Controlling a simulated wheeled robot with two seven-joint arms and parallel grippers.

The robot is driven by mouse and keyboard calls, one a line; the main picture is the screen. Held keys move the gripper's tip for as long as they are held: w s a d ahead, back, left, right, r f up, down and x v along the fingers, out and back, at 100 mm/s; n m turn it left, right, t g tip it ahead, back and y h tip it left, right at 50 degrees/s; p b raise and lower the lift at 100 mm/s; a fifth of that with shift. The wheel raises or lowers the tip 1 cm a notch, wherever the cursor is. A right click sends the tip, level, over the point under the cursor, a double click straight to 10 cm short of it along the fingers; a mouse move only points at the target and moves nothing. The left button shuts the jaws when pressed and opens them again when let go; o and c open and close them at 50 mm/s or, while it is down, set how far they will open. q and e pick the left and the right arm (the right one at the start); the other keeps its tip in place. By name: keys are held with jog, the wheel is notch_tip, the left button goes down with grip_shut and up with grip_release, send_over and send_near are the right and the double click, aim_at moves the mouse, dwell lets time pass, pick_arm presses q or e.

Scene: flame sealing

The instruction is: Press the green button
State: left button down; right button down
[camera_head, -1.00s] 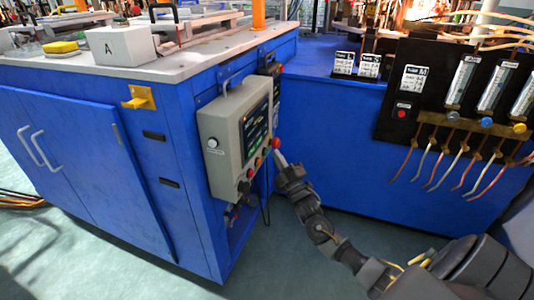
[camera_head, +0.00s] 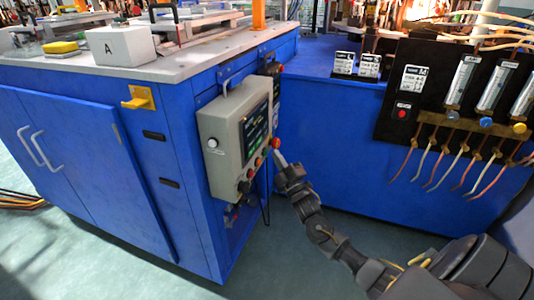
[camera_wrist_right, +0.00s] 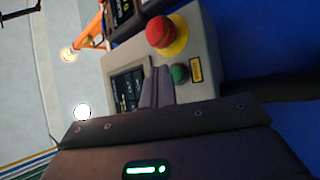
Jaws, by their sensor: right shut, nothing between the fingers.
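The green button (camera_wrist_right: 179,73) is on the face of a grey control box (camera_head: 219,125), which is mounted on the blue cabinet's side. In the head view I cannot make out the green button near my fingers. My right gripper (camera_head: 279,157) is shut and empty, with its tips at the box's right edge, just below the red mushroom button (camera_head: 276,143). In the right wrist view, the right gripper's fingertips (camera_wrist_right: 158,72) are just left of the green button. I cannot tell whether they touch it or the panel. My left gripper is not in view.
The red mushroom button on its yellow ring (camera_wrist_right: 174,38) is close above the green one in the wrist view. The box also carries a screen (camera_head: 256,128). A black panel with tubes and wires (camera_head: 440,75) stands at right. Open floor (camera_head: 300,270) lies below.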

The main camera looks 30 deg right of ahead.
jog(key=shift+w+a, duration=0.25)
jog(key=shift+w, duration=0.1)
